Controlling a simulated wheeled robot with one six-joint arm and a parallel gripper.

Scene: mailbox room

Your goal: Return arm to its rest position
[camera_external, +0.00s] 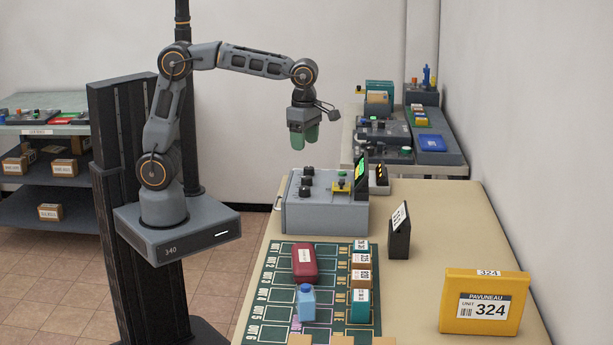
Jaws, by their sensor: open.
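My gripper (304,138) hangs at the end of my raised arm with its green fingertips pointing down. It is open, and I see nothing between the fingers. It is above and behind the grey control box (325,216), in the air and apart from it. My arm reaches up from its base and bends over to the right at the elbow.
The beige table (455,225) holds the box, a green mat (280,289) with a red case (304,263), a blue bottle (306,303) and small boxes, a black sign stand (399,238) and a yellow parcel (484,303). A back table carries devices. A shelf (40,207) stands left.

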